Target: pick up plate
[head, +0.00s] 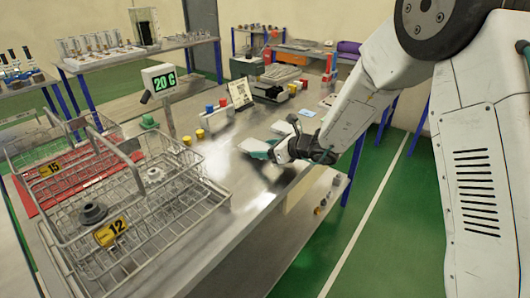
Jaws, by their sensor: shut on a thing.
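My gripper (270,142) is at the end of the white arm, low over the middle of the steel bench near its right edge. Its jaws are shut on a small flat piece, which I take to be the plate (256,147). The piece looks pale with a dark teal edge. It is small in the head view and partly hidden by the fingers, so I cannot tell its full shape or whether it touches the bench.
Wire baskets marked 12 (142,228) and 15 (78,160) stand at the left of the bench (215,262). A display reading 20 (160,80) stands behind. Coloured buttons (212,112) and a small sign (240,93) lie beyond my gripper. The front right bench top is clear.

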